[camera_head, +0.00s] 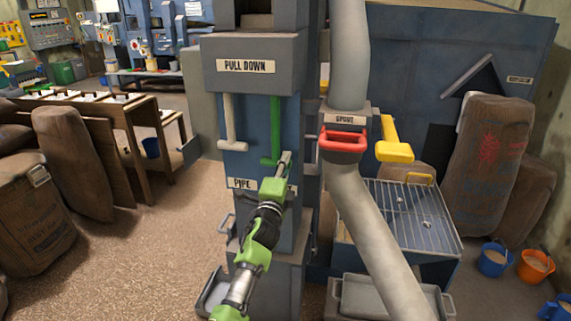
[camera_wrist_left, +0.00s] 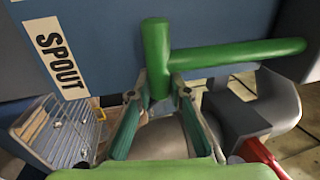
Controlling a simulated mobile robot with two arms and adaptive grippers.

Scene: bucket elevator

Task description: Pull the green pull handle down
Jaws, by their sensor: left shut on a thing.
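The green pull handle (camera_head: 275,125) hangs down the blue front of the elevator column, under the "PULL DOWN" label (camera_head: 246,66). My left gripper (camera_head: 284,164) is at the handle's lower end. In the left wrist view the green handle (camera_wrist_left: 156,50) has a short crossbar and a long bar running right. The fingers of my left gripper (camera_wrist_left: 160,92) are shut on the crossbar, one on each side. My right gripper is not in view.
A white handle (camera_head: 231,120) hangs left of the green one. A grey pipe (camera_head: 365,205) with a red handle (camera_head: 343,141) and a yellow handle (camera_head: 395,152) stand to the right. Sacks (camera_head: 75,160) and a wooden bench (camera_head: 130,125) are left. The floor (camera_head: 160,240) left of the column is clear.

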